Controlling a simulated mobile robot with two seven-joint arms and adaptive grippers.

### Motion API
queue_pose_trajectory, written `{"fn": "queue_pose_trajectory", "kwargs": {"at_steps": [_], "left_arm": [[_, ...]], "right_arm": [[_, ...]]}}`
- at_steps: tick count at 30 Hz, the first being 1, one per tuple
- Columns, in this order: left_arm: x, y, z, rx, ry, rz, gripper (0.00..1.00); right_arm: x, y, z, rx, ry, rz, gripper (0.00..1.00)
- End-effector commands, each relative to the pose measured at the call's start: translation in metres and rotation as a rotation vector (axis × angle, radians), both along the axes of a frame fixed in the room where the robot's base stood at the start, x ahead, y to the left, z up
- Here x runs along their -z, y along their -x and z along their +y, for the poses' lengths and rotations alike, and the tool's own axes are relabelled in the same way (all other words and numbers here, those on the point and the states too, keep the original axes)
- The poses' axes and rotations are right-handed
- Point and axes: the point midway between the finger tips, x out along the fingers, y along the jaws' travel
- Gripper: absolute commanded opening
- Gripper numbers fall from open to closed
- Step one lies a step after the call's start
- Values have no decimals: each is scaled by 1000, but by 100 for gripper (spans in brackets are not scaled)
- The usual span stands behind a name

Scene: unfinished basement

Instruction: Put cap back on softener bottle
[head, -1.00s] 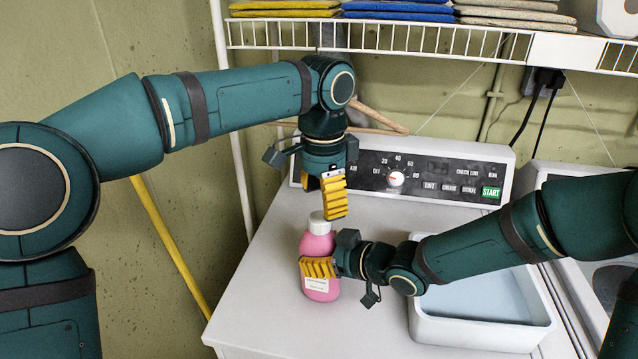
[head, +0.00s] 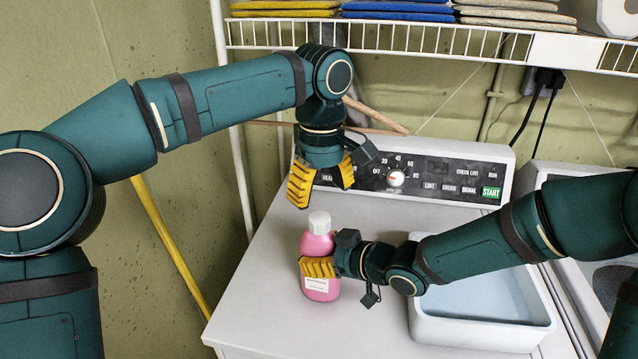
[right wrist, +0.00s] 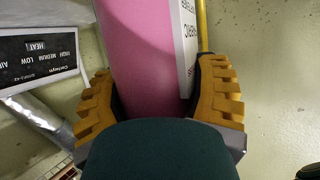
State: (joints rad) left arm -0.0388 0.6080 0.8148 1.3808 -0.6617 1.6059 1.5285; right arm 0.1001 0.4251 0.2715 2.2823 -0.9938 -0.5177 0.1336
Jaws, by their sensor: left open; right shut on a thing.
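The pink softener bottle (head: 318,244) stands upright on the white machine top, with a white label low on its front. The white cap (head: 320,222) sits on the bottle's neck; I cannot tell whether it is screwed tight. My right gripper (head: 318,268) is shut around the bottle's body from the right. In the right wrist view the yellow fingers (right wrist: 155,95) press on both sides of the pink bottle (right wrist: 140,45). My left gripper (head: 322,188) is open and empty, pointing down just above and behind the cap, apart from it.
A white basin (head: 470,335) with a pale blue inside sits right of the bottle, under my right forearm. The control panel (head: 430,180) stands behind the left gripper. A wire shelf (head: 400,40) with folded cloths hangs above. The machine top left of the bottle is clear.

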Motion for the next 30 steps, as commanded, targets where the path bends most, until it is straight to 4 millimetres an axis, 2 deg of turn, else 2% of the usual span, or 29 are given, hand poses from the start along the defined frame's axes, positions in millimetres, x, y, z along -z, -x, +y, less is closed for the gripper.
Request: {"fn": "queue_pose_trajectory", "kwargs": {"at_steps": [6,13,18,30], "left_arm": [[-4,-1,2,-377,3,0,68],[-7,-1,4,-649,8,2,68],[-8,-1,4,-726,8,1,68],[-6,-1,4,-732,7,2,68]], "right_arm": [[0,0,0,0,-1,-1,0],[0,0,0,0,-1,-1,0],[0,0,0,0,-1,-1,0],[0,0,0,0,0,-1,0]]}}
